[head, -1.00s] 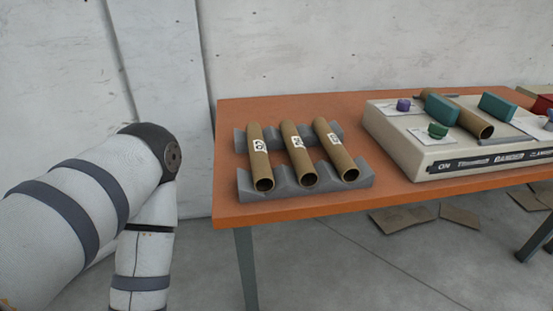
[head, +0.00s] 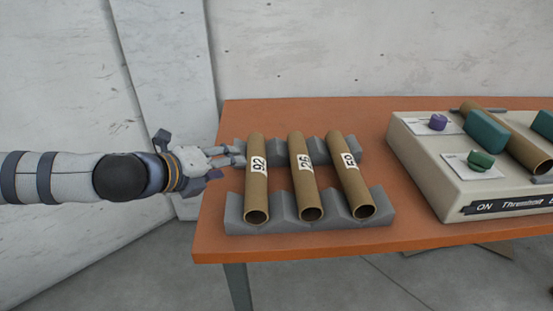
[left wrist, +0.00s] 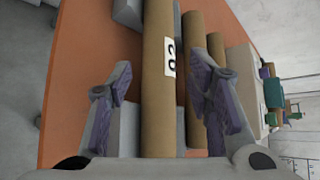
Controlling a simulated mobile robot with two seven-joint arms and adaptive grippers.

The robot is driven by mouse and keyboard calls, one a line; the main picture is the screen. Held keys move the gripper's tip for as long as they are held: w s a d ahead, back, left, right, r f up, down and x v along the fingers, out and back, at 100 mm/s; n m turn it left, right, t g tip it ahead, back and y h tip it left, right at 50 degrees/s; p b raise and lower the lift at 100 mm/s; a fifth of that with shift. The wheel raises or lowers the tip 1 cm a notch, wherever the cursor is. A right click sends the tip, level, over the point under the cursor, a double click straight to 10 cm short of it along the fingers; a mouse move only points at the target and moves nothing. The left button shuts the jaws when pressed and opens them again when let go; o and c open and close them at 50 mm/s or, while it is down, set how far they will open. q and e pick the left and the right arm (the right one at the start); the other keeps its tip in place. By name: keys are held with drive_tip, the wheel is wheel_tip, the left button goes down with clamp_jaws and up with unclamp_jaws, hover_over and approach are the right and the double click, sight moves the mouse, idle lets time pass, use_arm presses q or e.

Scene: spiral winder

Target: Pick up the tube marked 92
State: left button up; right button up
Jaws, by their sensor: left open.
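The tube marked 92 (head: 257,180) is a brown cardboard tube with a white label, leftmost of three tubes on a grey rack (head: 290,222). Beside it lie a middle tube (head: 304,178), whose label I cannot read for sure, and a right tube (head: 348,176). My left gripper (head: 237,157) is open at the tube's left, over the table's left edge. In the left wrist view the 92 tube (left wrist: 157,85) runs between the two spread fingers (left wrist: 165,95), with a gap on each side. I cannot tell how far ahead of the fingers it is. My right gripper is not in view.
The orange table (head: 330,243) has free room in front of the rack. A beige machine (head: 440,160) with a purple knob (head: 438,122), a green knob (head: 481,159) and teal blocks stands to the right. A concrete wall (head: 380,50) is behind.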

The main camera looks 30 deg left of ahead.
sight(248, 166)
use_arm(q)
drive_tip(key=b+x, duration=0.1)
drive_tip(key=x, duration=0.9)
drive_tip(key=shift+d+f+b, duration=0.25)
drive_tip(key=shift+f+b, duration=0.1)
drive_tip(key=shift+f, duration=0.15)
drive_tip(key=shift+w+f, duration=0.1)
drive_tip(key=shift+w, duration=0.25)
drive_tip(key=c, duration=0.8)
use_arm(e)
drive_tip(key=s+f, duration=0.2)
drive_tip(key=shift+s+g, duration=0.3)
use_arm(q)
drive_tip(key=shift+c, duration=0.2)
